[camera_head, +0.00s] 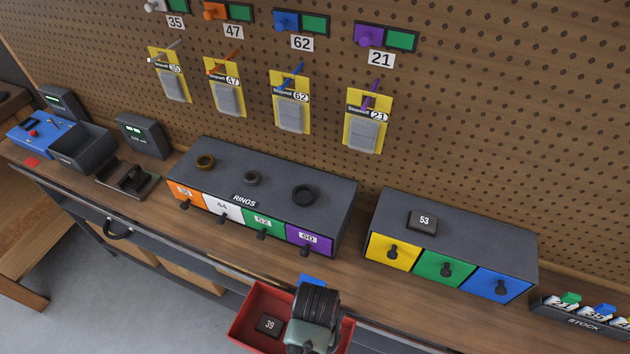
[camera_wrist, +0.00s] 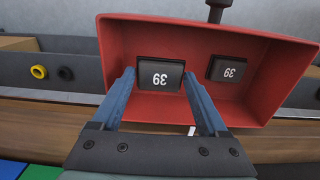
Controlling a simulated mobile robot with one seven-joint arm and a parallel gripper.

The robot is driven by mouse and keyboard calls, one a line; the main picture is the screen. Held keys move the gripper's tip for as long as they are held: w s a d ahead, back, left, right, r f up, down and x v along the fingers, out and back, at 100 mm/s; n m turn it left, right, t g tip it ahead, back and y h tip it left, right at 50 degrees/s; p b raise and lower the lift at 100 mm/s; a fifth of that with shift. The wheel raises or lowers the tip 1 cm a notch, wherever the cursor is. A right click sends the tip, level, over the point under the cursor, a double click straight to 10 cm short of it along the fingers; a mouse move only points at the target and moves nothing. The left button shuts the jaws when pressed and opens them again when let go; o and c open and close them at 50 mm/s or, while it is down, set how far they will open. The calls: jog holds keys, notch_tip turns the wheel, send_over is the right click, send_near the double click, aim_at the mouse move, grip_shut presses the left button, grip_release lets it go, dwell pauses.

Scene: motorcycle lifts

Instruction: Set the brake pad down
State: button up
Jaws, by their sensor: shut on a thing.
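My gripper (camera_wrist: 158,76) is shut on a black brake pad (camera_wrist: 160,75) marked 39, its blue fingers at the pad's two sides. The held pad is over the inside of an open red drawer (camera_wrist: 285,85); I cannot tell whether it touches the floor. A second black pad (camera_wrist: 227,69) marked 39 lies in the drawer to the right, apart from the held one. In the head view my gripper (camera_head: 312,285) is above the red drawer (camera_head: 250,312), and the other pad (camera_head: 269,325) shows left of it. The held pad is hidden there.
A grey ring cabinet (camera_head: 275,180) and another cabinet (camera_head: 460,235), with a pad marked 53 (camera_head: 423,220) on top, stand on the bench behind. Carded pads (camera_head: 290,105) hang on the pegboard. The drawer's walls are close around my fingers.

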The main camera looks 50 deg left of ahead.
jog(key=shift+f, duration=2.05)
jog(key=shift+w+f, duration=0.1)
jog(key=shift+f, duration=0.05)
jog(key=o, duration=1.4)
jog(key=shift+c, duration=0.2)
notch_tip(320, 180, up, 12)
jog(key=shift+r, duration=0.15)
